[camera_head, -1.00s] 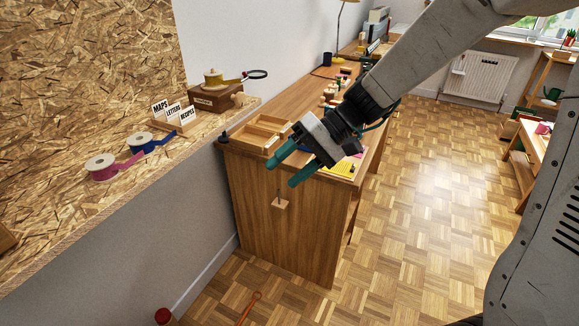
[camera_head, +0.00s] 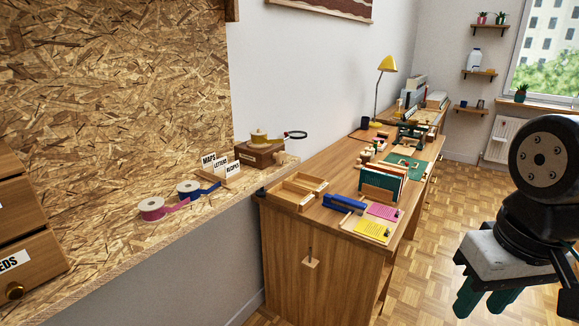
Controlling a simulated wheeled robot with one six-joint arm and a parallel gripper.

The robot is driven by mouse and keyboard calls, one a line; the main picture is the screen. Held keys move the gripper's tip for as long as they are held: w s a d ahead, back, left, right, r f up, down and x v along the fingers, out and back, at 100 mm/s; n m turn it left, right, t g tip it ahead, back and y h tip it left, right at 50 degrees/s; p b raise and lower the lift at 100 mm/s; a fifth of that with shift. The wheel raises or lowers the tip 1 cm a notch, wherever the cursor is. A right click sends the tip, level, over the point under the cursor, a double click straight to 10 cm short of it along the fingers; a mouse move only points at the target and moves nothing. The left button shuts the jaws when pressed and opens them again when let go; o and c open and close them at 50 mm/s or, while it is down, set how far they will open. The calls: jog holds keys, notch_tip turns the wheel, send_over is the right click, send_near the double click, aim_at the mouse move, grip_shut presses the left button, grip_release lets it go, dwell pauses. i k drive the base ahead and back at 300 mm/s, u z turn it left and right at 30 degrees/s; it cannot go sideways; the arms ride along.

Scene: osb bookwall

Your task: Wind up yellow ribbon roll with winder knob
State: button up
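A yellow ribbon roll (camera_head: 258,138) sits upright on a brown wooden box (camera_head: 262,155) on the OSB shelf. A small knob-like top shows on the roll, too small to make out well. A yellowish strip runs from the roll to the right, towards a dark ring (camera_head: 296,135); I cannot tell whether it is ribbon or the ring's handle. My gripper (camera_head: 484,304) is at the lower right, far from the roll, over the floor right of the desk. Its green fingers point down, apart and with nothing visible between them.
A pink ribbon roll (camera_head: 151,209), a blue ribbon roll (camera_head: 189,190) and labelled card dividers (camera_head: 221,174) stand on the shelf (camera_head: 110,262). The wooden desk (camera_head: 330,240) holds a tray (camera_head: 297,190), a blue stapler-like thing (camera_head: 344,203) and a file rack (camera_head: 381,185).

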aim_at(281, 157)
jog(key=k, duration=1.55)
jog(key=u, duration=1.1)
jog(key=i, duration=1.55)
jog(key=z, duration=1.2)
jog(key=i, duration=0.5)
jog(key=u, duration=0.05)
